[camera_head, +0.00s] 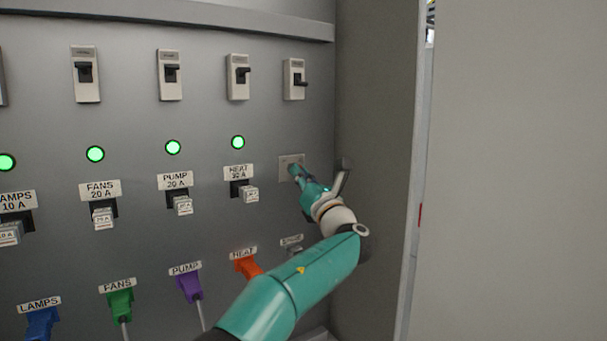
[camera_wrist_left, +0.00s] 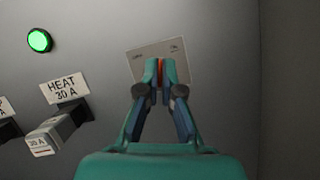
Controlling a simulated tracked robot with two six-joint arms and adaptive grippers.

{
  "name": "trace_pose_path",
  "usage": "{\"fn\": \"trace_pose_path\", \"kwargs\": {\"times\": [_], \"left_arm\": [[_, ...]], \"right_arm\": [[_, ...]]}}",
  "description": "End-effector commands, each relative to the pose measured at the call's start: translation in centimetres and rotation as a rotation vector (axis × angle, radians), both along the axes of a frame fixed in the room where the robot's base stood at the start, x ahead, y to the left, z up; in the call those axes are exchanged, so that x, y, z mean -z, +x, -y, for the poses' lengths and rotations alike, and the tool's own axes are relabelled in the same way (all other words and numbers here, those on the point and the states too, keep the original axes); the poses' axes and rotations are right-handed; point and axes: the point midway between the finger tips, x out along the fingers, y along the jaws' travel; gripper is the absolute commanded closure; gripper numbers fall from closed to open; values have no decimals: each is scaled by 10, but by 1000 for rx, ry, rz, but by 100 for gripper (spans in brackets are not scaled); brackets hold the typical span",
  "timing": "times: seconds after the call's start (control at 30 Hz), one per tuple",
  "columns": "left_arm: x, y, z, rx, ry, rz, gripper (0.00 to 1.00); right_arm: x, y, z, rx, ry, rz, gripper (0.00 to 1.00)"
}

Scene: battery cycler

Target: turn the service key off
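The service key's pale plate (camera_head: 285,162) is on the grey panel, right of the HEAT row. It also shows in the left wrist view (camera_wrist_left: 148,54), with small lettering too blurred to read. My left gripper (camera_head: 295,170) reaches this plate from the lower right. In the left wrist view its two fingertips (camera_wrist_left: 161,71) are nearly together in front of the plate, with a thin red piece, the service key (camera_wrist_left: 161,68), between them. The fingers hide most of the key, so its turned position cannot be told. My right gripper is not in view.
Left of the plate are the HEAT fuse (camera_head: 249,193) and a lit green lamp (camera_head: 238,142). A switch (camera_head: 294,80) is above, and an orange HEAT plug (camera_head: 248,267) is below. The cabinet's side wall (camera_head: 375,110) stands close on the right.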

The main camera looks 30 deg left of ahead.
Motion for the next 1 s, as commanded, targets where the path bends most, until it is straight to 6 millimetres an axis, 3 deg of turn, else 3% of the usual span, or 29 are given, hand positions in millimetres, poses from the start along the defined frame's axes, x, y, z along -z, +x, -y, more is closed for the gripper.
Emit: {"fn": "trace_pose_path", "kwargs": {"times": [0.6,1.0], "left_arm": [[-10,1,0,-2,-212,531,100],[-7,1,0,-1,-297,741,100]], "right_arm": [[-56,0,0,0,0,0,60],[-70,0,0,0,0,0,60]]}}
